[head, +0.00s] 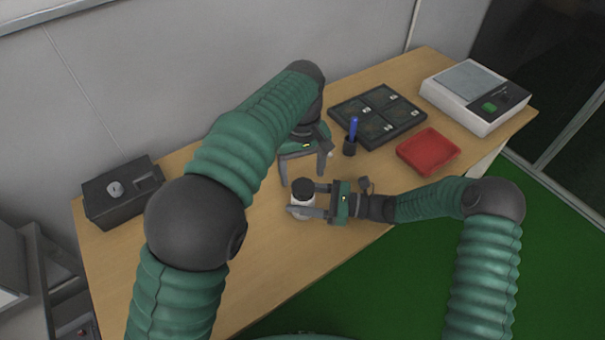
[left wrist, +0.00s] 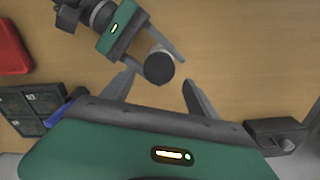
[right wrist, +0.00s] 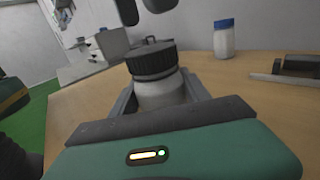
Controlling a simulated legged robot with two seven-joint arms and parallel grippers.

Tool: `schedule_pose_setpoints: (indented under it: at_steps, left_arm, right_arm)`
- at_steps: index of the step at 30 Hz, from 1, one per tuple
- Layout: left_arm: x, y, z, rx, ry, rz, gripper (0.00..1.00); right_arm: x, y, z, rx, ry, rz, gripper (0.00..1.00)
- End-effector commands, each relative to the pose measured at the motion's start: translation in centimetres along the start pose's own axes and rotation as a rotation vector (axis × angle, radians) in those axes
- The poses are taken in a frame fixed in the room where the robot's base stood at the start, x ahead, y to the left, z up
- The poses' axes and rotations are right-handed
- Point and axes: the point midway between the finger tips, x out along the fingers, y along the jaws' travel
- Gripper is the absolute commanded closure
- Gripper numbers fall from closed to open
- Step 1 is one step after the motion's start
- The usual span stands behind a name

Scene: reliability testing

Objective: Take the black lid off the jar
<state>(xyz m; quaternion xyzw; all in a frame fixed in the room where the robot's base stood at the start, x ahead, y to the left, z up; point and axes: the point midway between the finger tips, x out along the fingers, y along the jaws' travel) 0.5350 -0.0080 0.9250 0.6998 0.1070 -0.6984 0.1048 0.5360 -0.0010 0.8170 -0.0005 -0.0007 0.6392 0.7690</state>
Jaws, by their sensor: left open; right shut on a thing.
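The white jar (head: 301,198) stands on the wooden table near its front edge with its black lid (head: 303,186) on top. My right gripper (head: 305,200) is shut on the jar's body, one finger on each side, below the lid. In the right wrist view the ribbed black lid (right wrist: 151,62) sits on the white jar body (right wrist: 163,93). My left gripper (head: 302,178) is open and empty, pointing down just above and behind the lid. In the left wrist view the round lid (left wrist: 158,67) lies between and slightly beyond the open fingers.
A blue-lidded white jar (right wrist: 223,40) stands farther back. A pen holder (head: 350,146), a black tray (head: 378,116), a red tray (head: 428,151) and a white scale-like device (head: 475,96) stand to the right. A black box (head: 123,192) is at the left. The table's front left is clear.

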Motion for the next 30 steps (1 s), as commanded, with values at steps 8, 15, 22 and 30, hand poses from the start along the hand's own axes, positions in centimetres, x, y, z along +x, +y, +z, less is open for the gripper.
schedule_pose_setpoints:
  at_steps: [8, 15, 22, 30]
  left_arm:
    - [-1.2, 0.2, 0.0, 0.578, 0.0, -0.003, 0.32]
    - [-2.7, 0.3, 0.1, 1.307, -0.006, -0.004, 0.32]
    - [-3.3, 0.3, 0.1, 1.651, -0.01, -0.005, 0.32]
    - [0.4, 0.2, 0.2, 1.677, -0.016, -0.005, 0.32]
  right_arm:
    - [-0.1, -0.1, -0.1, 0.0, 0.003, -0.003, 1.0]
    - [-0.1, -0.1, -0.1, 0.0, 0.003, -0.003, 1.0]
    - [-0.1, -0.1, -0.1, 0.0, 0.003, -0.003, 1.0]
    - [-0.1, -0.1, -0.1, 0.0, 0.003, -0.003, 1.0]
